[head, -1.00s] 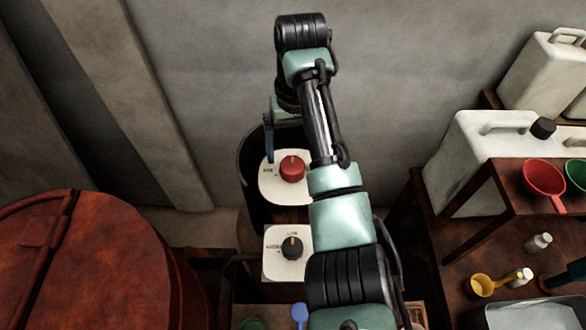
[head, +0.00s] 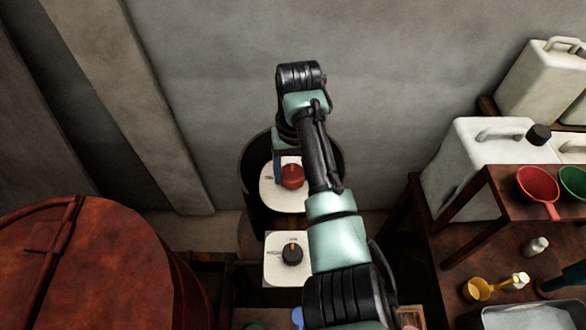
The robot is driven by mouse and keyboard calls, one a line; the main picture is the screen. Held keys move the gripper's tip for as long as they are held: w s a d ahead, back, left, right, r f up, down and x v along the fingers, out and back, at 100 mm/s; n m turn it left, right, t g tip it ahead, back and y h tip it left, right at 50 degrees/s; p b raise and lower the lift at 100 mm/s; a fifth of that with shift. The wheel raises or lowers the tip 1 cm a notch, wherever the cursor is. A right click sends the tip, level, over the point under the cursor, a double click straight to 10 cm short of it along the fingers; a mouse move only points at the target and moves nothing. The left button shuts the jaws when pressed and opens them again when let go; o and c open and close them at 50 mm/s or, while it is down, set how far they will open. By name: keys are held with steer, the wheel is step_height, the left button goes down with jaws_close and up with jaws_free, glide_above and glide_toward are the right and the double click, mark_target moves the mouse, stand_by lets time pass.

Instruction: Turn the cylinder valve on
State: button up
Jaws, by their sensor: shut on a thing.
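A red round knob (head: 293,177), which I take to be the cylinder valve, sits on a white plate (head: 270,200) in the middle of the head view. My gripper (head: 281,172) comes down at the knob from above. The gripper is shut on the red knob. The knob's turn angle cannot be read from here.
A white plate with a black knob (head: 292,254) stands in front. A rust-red lidded vat (head: 90,265) is at left. At right, a wooden shelf holds white jugs (head: 475,160), red (head: 538,185) and green funnels, and a yellow scoop (head: 477,289).

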steer(key=c, duration=0.4)
steer(key=shift+n, duration=0.4)
steer(key=n, duration=0.3)
steer(key=shift+r+n, duration=0.1)
steer(key=shift+n, duration=0.2)
steer(key=n, duration=0.3)
steer(key=shift+w+n, duration=0.15)
steer(key=shift+n, duration=0.15)
steer(key=n, duration=0.5)
steer(key=shift+a+n, duration=0.1)
steer(key=shift+n, duration=2.4)
